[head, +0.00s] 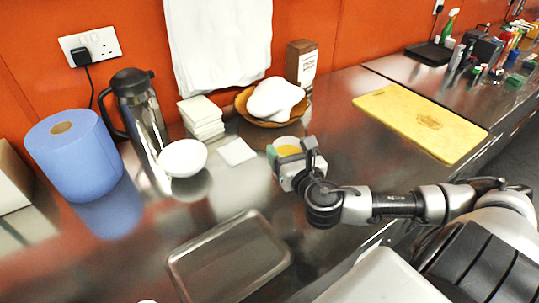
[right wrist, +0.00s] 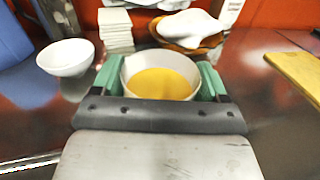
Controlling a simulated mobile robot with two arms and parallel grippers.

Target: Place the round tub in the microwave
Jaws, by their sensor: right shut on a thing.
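The round tub (right wrist: 161,78) is white with an orange-yellow filling, and it sits between the green fingertips of my right gripper (right wrist: 161,85) in the right wrist view. The tub also shows in the head view (head: 287,149), partly hidden by the gripper. My right gripper (head: 284,160) is shut on the tub over the steel counter; whether the tub touches the counter is hard to tell. My left gripper is not in view. No microwave shows in either view.
A white bowl (head: 183,158), steel flask (head: 140,115), blue roll (head: 75,155) and stacked white tiles (head: 201,117) stand left. An empty metal tray (head: 230,262) lies in front; a yellow board (head: 425,122) lies right.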

